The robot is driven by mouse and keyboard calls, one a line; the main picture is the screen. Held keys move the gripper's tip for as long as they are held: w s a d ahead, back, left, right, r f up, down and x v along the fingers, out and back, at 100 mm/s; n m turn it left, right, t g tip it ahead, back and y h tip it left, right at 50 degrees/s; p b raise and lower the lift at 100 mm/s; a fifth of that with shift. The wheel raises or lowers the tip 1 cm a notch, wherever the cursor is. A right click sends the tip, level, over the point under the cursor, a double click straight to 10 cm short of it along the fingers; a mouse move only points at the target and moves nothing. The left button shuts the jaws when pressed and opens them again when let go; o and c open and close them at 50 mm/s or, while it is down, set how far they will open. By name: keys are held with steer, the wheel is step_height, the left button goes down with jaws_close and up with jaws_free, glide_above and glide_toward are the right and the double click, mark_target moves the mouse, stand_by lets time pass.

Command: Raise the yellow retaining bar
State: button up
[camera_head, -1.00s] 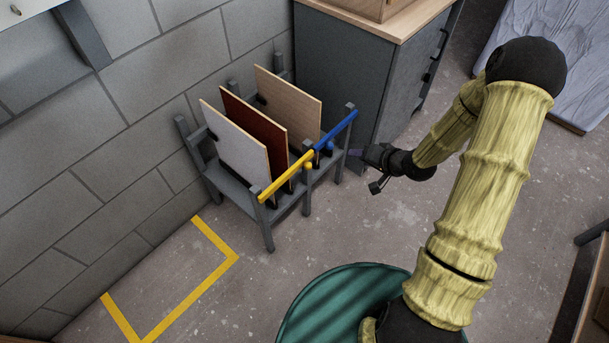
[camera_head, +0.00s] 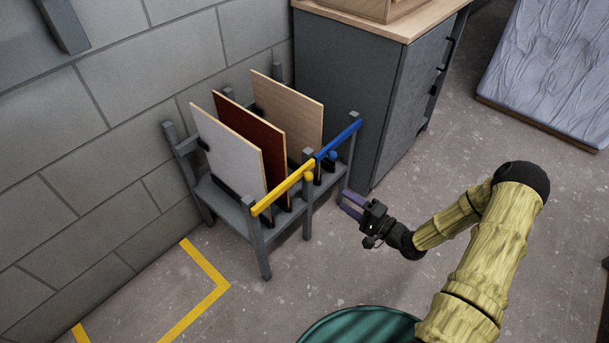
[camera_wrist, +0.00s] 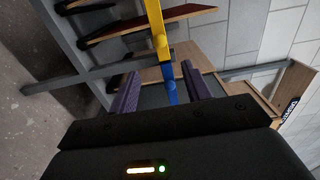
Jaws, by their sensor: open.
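The yellow retaining bar (camera_head: 284,189) lies across the front left half of a grey rack (camera_head: 255,236), with a yellow knob (camera_head: 309,176) near its right end. A blue bar (camera_head: 339,140) with a blue knob spans the right half. My gripper (camera_head: 349,204) is open and empty in front of the rack's right side, apart from both bars. In the wrist view, the yellow bar (camera_wrist: 155,22) and the blue bar (camera_wrist: 171,85) run down the picture, beyond and between my open purple fingers (camera_wrist: 160,88).
A white, a dark red and a plain wood panel (camera_head: 288,112) stand in the rack. A grey cabinet (camera_head: 345,90) stands close at its right, a block wall (camera_head: 120,100) behind. Yellow floor tape (camera_head: 205,265) marks the left. A wrapped sheet (camera_head: 550,70) lies far right.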

mark_target(304, 172)
steer(key=shift+w, duration=0.1)
steer(key=b+x, duration=0.4)
steer(key=x, duration=1.3)
steer(key=shift+w+a, duration=0.1)
steer(key=shift+a, duration=0.1)
jaws_close()
